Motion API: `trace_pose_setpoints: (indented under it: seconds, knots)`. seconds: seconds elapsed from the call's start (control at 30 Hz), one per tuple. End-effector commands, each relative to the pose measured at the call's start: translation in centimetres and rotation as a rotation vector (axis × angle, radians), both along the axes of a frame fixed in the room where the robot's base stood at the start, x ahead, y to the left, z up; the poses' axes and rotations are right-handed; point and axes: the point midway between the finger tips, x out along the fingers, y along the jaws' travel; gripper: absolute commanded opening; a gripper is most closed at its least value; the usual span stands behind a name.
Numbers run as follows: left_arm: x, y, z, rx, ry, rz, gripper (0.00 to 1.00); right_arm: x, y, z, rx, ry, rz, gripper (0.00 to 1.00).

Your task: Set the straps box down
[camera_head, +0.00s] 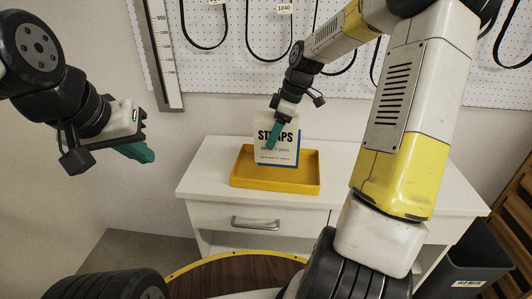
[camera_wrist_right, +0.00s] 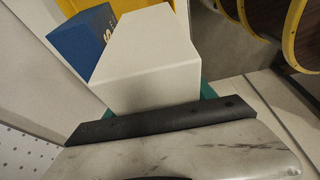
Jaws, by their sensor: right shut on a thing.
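The straps box (camera_head: 285,153) has a white front lettered STRAPS and a blue edge. It stands upright over the inside of a yellow tray (camera_head: 275,186); I cannot tell whether its bottom touches the tray floor. My right gripper (camera_head: 274,135) is shut on it from above, its teal finger across the lettering. In the right wrist view a white block (camera_wrist_right: 145,60) fills the space between the fingers, with a blue part (camera_wrist_right: 85,38) beside it and the yellow tray beyond. My left gripper (camera_head: 138,151) hangs away at the left, apart from everything; its finger gap is hidden.
The tray rests on a white cabinet (camera_head: 200,178) with a drawer, with bare top on both sides. A pegboard (camera_head: 230,80) with hanging black belts is behind. A round dark wooden top (camera_head: 235,278) is in front, and a dark bin (camera_head: 475,255) at the lower right.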

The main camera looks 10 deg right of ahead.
Motion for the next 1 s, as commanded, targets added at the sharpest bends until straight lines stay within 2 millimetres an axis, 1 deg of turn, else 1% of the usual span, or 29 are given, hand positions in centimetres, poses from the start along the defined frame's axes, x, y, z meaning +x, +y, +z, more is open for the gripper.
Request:
trace_pose_setpoints:
  seconds: [0.23, 0.3, 0.47, 0.7, 1.0]
  knots:
    - [0.0, 0.0, 0.0, 0.000, -0.001, 0.000, 0.00, -0.1, 0.1, -4.5, 0.003, 0.004, 0.001, 0.07]
    - [0.0, 0.0, 0.0, 0.000, -0.001, 0.000, 0.00, -0.1, 0.0, -5.4, 0.001, 0.003, 0.001, 0.07]
    - [0.0, 0.0, 0.0, 0.000, 0.000, 0.000, 0.00, -0.1, 0.1, -6.5, 0.001, 0.003, 0.000, 0.07]
    - [0.0, 0.0, 0.0, 0.000, 0.000, 0.000, 0.00, -0.1, 0.1, -9.5, 0.001, 0.003, 0.000, 0.07]
    - [0.0, 0.0, 0.0, 0.000, 0.000, 0.000, 0.00, 0.0, 0.0, -9.8, 0.000, 0.001, -0.001, 0.07]
